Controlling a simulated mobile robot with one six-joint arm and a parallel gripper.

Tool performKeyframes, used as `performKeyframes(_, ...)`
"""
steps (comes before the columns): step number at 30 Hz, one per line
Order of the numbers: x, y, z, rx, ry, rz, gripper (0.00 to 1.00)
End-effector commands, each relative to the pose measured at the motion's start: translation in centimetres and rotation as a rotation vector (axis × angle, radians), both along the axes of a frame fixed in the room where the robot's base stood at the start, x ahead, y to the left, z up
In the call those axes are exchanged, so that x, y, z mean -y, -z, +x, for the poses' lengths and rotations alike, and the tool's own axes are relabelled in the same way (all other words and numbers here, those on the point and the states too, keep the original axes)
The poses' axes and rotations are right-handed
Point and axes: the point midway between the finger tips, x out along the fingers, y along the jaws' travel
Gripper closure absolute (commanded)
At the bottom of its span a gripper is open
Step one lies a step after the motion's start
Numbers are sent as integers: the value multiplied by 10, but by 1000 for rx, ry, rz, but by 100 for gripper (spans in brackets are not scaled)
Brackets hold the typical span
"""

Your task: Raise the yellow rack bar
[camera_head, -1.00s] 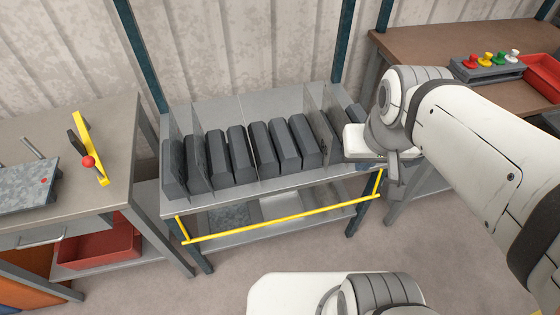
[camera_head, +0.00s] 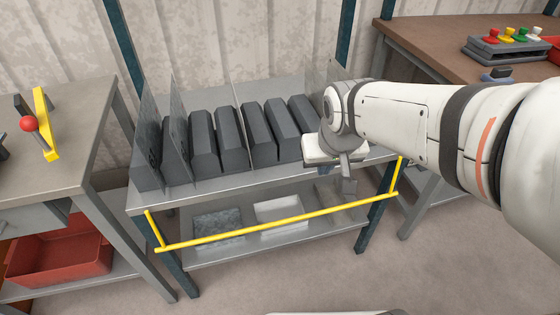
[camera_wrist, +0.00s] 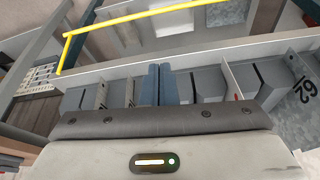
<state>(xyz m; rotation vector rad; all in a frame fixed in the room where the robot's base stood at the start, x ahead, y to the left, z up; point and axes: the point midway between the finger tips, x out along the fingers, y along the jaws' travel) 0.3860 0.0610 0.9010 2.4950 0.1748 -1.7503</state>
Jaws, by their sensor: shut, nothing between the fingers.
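The yellow rack bar (camera_head: 275,225) hangs lowered across the front of the metal rack, below the upper shelf's front edge. Its short side arms slope up to the rack at both ends. In the wrist view the bar (camera_wrist: 140,17) crosses the top of the picture, with one side arm at left. My gripper (camera_head: 348,187) is at the right part of the rack front, just above the bar in the head picture. The wrist view shows its two blue-grey fingers (camera_wrist: 158,84) together and empty, with a gap between them and the bar.
Several dark grey blocks (camera_head: 230,139) stand between thin dividers on the upper shelf (camera_head: 205,190). A workbench with a yellow bracket and red knob (camera_head: 28,124) is at left, a red bin (camera_head: 60,252) below it. A brown table with coloured buttons (camera_head: 508,42) is at right.

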Motion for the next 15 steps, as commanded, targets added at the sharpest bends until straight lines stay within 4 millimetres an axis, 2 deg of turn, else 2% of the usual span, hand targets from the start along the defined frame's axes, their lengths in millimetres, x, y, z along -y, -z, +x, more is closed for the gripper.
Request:
performKeyframes(1,-7,38,6,2,-14,1,100)
performKeyframes(9,-41,139,34,20,-71,6,100)
performKeyframes(15,-65,201,50,33,-109,11,100)
